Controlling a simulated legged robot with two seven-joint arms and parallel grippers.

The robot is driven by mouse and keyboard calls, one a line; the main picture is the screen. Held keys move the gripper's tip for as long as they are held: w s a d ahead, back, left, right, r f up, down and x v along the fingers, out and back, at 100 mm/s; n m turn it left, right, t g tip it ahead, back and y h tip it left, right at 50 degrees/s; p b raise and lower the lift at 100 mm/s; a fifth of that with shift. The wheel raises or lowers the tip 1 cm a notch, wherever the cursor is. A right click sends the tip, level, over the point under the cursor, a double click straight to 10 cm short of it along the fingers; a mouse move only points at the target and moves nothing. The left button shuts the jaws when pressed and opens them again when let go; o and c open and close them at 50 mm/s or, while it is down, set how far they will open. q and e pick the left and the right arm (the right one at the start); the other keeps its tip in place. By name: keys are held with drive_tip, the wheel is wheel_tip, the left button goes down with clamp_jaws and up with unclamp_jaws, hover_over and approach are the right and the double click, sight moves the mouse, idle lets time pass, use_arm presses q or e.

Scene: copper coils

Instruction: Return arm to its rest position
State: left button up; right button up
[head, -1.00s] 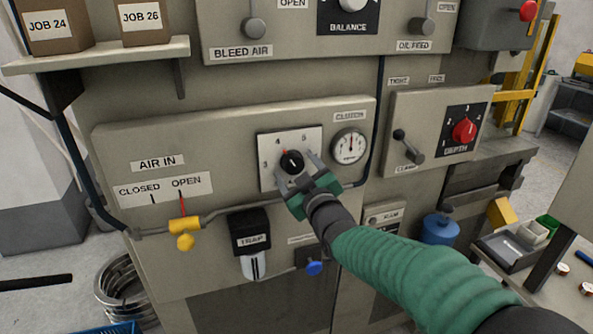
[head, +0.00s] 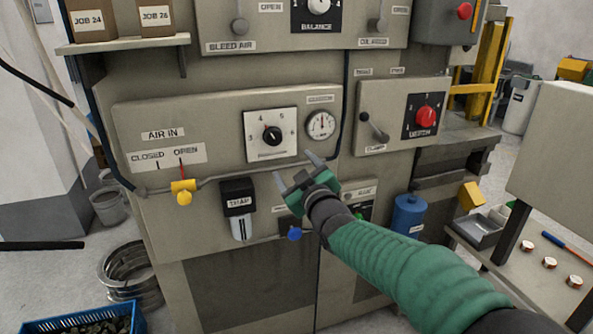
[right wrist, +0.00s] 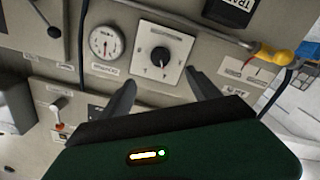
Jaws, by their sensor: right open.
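My right gripper (head: 296,170) is open and empty in front of the machine panel, below and to the right of the black clutch knob (head: 272,135). The knob sits on a white dial plate (head: 258,151) and stands apart from the fingers. In the right wrist view, the two fingers (right wrist: 160,88) are spread and the knob (right wrist: 160,54) shows beyond them with nothing between the tips. My right arm's green sleeve comes in from the lower right. My left gripper is not in view.
A round gauge (head: 321,125) is right of the dial. A yellow air valve (head: 184,190), a black trap (head: 238,194) and a red-knobbed panel (head: 425,117) are on the machine. A blue crate (head: 130,314) stands at lower left. A side table with several copper coils (head: 549,262) is at right.

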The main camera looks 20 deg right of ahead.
drive_tip(key=s+f+m+g, duration=0.2)
drive_tip(key=s+f+g, duration=0.2)
drive_tip(key=s+f, duration=0.5)
drive_tip(key=s+f+m+g, duration=0.2)
drive_tip(key=s+f+g, duration=0.25)
drive_tip(key=f, duration=0.85)
drive_tip(key=s+f+m+g, duration=0.1)
drive_tip(key=s+f+g, duration=0.1)
drive_tip(key=s+f, duration=0.2)
drive_tip(key=s+f+g, duration=0.2)
drive_tip(key=s+f, duration=0.2)
drive_tip(key=s, duration=0.5)
drive_tip(key=s+f+m+g+h+p, duration=0.1)
drive_tip(key=s+f+g, duration=0.2)
drive_tip(key=s, duration=0.4)
drive_tip(key=shift+s+d+f+m, duration=0.3)
drive_tip(key=shift+s+d+f, duration=0.1)
drive_tip(key=shift+f, duration=0.15)
drive_tip(key=shift+w, duration=0.1)
